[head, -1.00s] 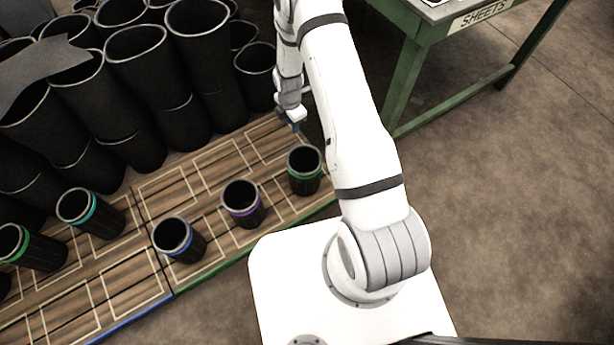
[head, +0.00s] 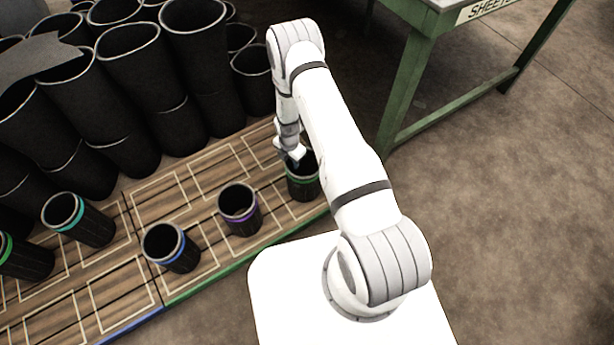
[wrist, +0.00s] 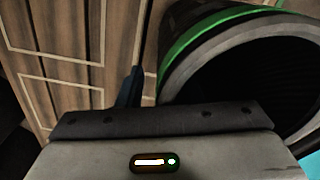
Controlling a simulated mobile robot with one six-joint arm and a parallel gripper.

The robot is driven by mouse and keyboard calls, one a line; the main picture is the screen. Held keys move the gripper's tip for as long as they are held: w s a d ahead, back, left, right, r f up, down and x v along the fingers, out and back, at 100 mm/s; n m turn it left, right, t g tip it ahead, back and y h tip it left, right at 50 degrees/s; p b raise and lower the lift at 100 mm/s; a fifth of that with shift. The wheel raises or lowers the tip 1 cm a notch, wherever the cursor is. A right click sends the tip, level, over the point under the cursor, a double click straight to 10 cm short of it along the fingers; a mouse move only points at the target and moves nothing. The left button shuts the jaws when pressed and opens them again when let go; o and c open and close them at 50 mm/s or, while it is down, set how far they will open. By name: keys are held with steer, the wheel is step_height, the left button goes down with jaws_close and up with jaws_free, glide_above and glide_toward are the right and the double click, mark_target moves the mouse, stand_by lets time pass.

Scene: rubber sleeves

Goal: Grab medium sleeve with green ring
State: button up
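The black sleeve with the green ring (head: 303,187) stands upright at the right end of the wooden board in the head view. My gripper (head: 291,158) is at its upper left rim and covers part of its mouth. In the wrist view the green-ringed sleeve (wrist: 215,42) fills the upper right, with its grey rim and dark opening close to my gripper. One blue finger (wrist: 130,88) shows just left of the sleeve's outer wall, with a small gap between. The other finger is hidden. The visible finger stands off centre, so my gripper looks open.
A purple-ringed sleeve (head: 240,208) stands to the left, then a blue-ringed one (head: 172,248) and a teal-ringed one (head: 77,219). Large black sleeves (head: 120,95) crowd the back left. A green table (head: 412,85) stands back right. Floor to the right is clear.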

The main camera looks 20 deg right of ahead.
steer(key=shift+c, duration=0.3)
jaws_close()
steer(key=shift+w, duration=0.15)
stand_by(1.0)
